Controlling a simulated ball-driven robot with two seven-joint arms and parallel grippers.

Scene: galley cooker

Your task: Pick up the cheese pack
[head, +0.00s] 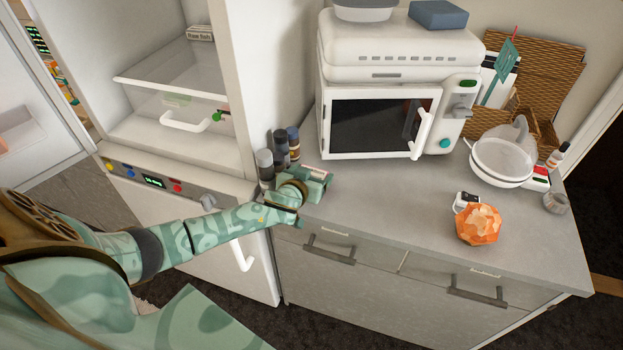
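I cannot make out a pack clearly marked as cheese. A small pale box (200,33) with dark lettering sits on the upper shelf of the open fridge, and its label is too small to read surely. My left gripper (318,186) is over the left end of the counter, beside several dark bottles and far to the right of and below the fridge shelf. Its fingers are too small and overlapped to tell whether they are open or hold anything. My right gripper is not in view.
The counter (400,215) is clear in the middle. A white microwave (385,120), white bowls (500,165) and an orange faceted object (478,226) stand on it. Shaker bottles (266,165) crowd the left end.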

